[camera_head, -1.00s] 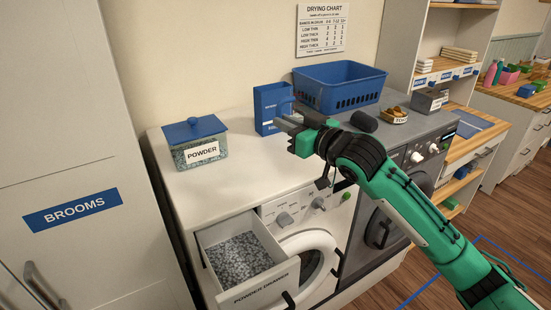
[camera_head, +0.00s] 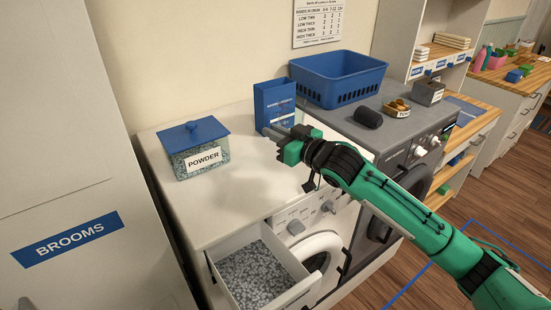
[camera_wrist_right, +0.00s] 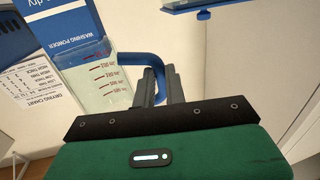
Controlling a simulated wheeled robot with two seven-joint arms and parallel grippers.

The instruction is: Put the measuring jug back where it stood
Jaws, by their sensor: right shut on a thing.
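The measuring jug (camera_wrist_right: 97,88) is clear with red markings and a blue handle (camera_wrist_right: 152,62). My right gripper (camera_wrist_right: 158,85) is shut on the handle. In the head view my right gripper (camera_head: 274,134) is over the white washing machine's top (camera_head: 235,195), just in front of the blue washing powder box (camera_head: 272,98). The jug is hard to make out there, and its base contact cannot be told. In the wrist view the box (camera_wrist_right: 62,28) appears behind the jug. My left gripper is not in view.
A powder tub (camera_head: 195,152) with a blue lid stands left on the machine. The powder drawer (camera_head: 300,292) is pulled open below. A blue basket (camera_head: 338,82), a dark cylinder (camera_head: 368,117) and a small tray (camera_head: 397,108) are on the grey machine. The white top between tub and gripper is clear.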

